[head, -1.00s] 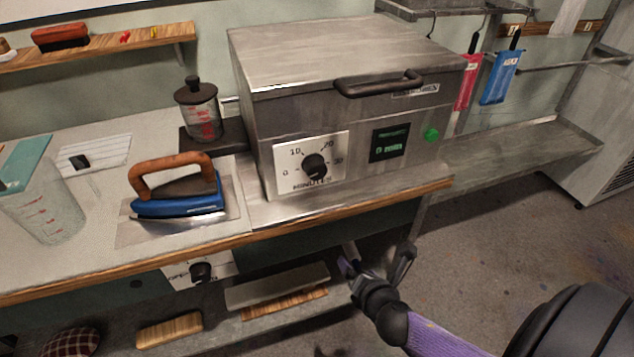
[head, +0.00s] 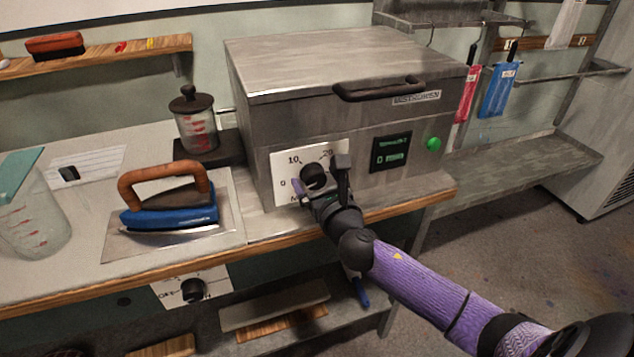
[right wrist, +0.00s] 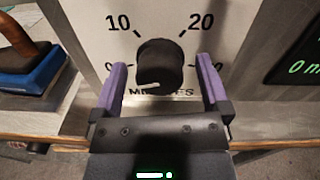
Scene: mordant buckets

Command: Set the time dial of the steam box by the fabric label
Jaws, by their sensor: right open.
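The steam box (head: 320,65) is a grey metal box with a dark handle on the counter. Its time dial is a black knob (right wrist: 160,62) on a white plate (right wrist: 85,20) with 10 and 20 legible. A pale mark shows low on the knob. My right gripper (head: 320,178) is open at the dial, one purple finger on each side of the knob in the right wrist view (right wrist: 160,78). I cannot tell whether the fingers touch it. Red (head: 467,95) and blue (head: 499,88) tags hang at the right, their writing too small to read. My left gripper is not in view.
A small display (head: 391,152) and a green button (head: 433,143) are right of the dial. A blue iron (head: 170,215) and a lidded measuring jar (head: 195,130) stand to the left. Another knob (head: 193,290) sits below the counter edge.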

